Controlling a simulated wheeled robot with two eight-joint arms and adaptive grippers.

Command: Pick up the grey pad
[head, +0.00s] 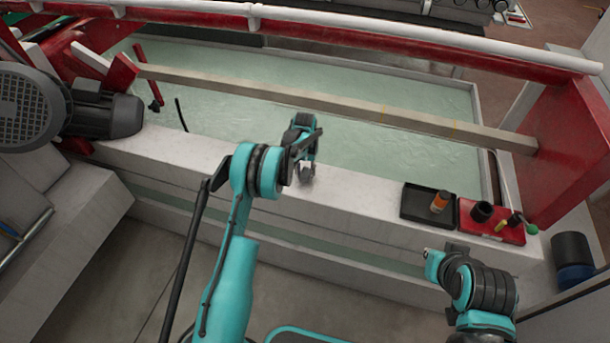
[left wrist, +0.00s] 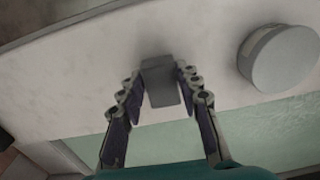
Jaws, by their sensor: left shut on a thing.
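The grey pad (left wrist: 160,82) is a small grey block on the pale ledge in the left wrist view. My left gripper (left wrist: 161,80) has one finger on each side of the pad and is shut on it. The pad is at or close to the ledge surface; I cannot tell if it is clear of it. In the head view my left gripper (head: 306,172) points down at the ledge and mostly hides the pad. Part of my right arm shows at the lower right of the head view, but its gripper fingers do not show.
A round pale grey disc (left wrist: 279,58) sits right of the pad. Along the white ledge (head: 360,195) stand a black tray (head: 417,211) with an orange bottle (head: 440,201) and a red tray (head: 510,237) with small items. A long beam (head: 350,105) crosses above the greenish water basin.

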